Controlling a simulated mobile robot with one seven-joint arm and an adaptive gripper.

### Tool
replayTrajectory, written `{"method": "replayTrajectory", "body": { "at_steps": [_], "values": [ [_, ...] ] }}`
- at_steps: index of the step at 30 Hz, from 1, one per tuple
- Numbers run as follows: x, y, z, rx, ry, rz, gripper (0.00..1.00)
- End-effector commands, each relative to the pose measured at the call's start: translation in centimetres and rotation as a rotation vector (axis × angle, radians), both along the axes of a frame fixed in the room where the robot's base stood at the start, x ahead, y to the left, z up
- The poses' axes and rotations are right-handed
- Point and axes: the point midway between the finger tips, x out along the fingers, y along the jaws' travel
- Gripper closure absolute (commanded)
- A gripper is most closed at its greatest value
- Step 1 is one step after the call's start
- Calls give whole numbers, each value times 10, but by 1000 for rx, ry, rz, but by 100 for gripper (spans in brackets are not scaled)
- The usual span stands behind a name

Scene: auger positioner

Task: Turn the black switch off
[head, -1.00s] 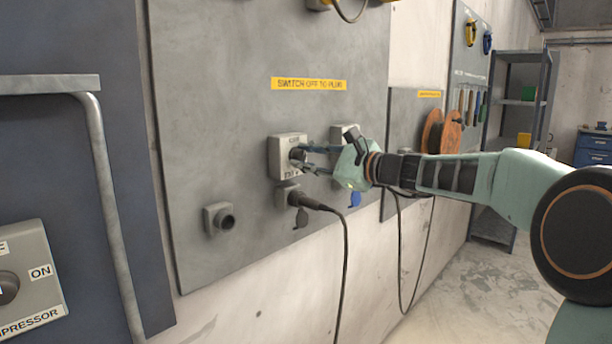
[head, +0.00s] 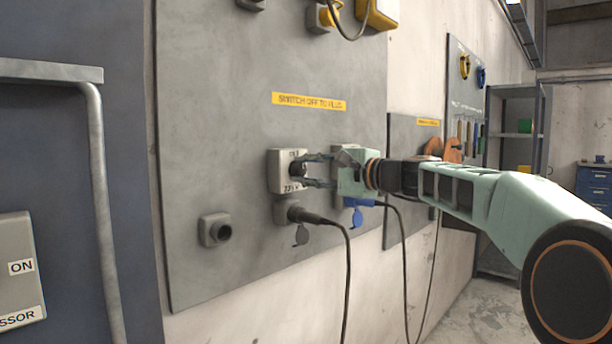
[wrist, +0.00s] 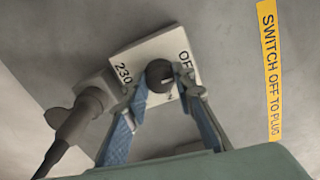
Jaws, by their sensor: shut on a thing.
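The black switch (wrist: 159,75) is a round knob on a pale square plate (head: 276,172) on the grey wall panel. In the wrist view the plate shows "230" and a partly covered "OF" label. My gripper (head: 301,170) reaches in from the right at the knob. In the wrist view its two blue-padded fingers (wrist: 165,92) are on either side of the knob, shut on it. The fingers partly cover the plate's labels, and the knob's exact pointing direction is hard to read.
A black plug with a cable (head: 318,219) sits in the socket (head: 286,212) just below the switch. A capped grey outlet (head: 215,230) is at lower left. A yellow "SWITCH OFF TO PLUG" label (head: 309,102) is above.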

Motion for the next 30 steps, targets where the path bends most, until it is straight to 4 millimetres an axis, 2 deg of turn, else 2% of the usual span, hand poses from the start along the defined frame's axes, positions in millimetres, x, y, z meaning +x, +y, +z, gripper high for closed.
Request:
{"method": "replayTrajectory", "body": {
  "at_steps": [11, 12, 16, 25, 30],
  "values": [
    [0, 0, 0, -4, -5, 0, 100],
    [0, 0, 1, -4, -5, 0, 73],
    [0, 0, 0, -4, -5, 0, 58],
    [-1, -1, 0, -3, -4, -1, 58],
    [-11, -16, 1, -4, -4, -4, 58]
  ]
}}
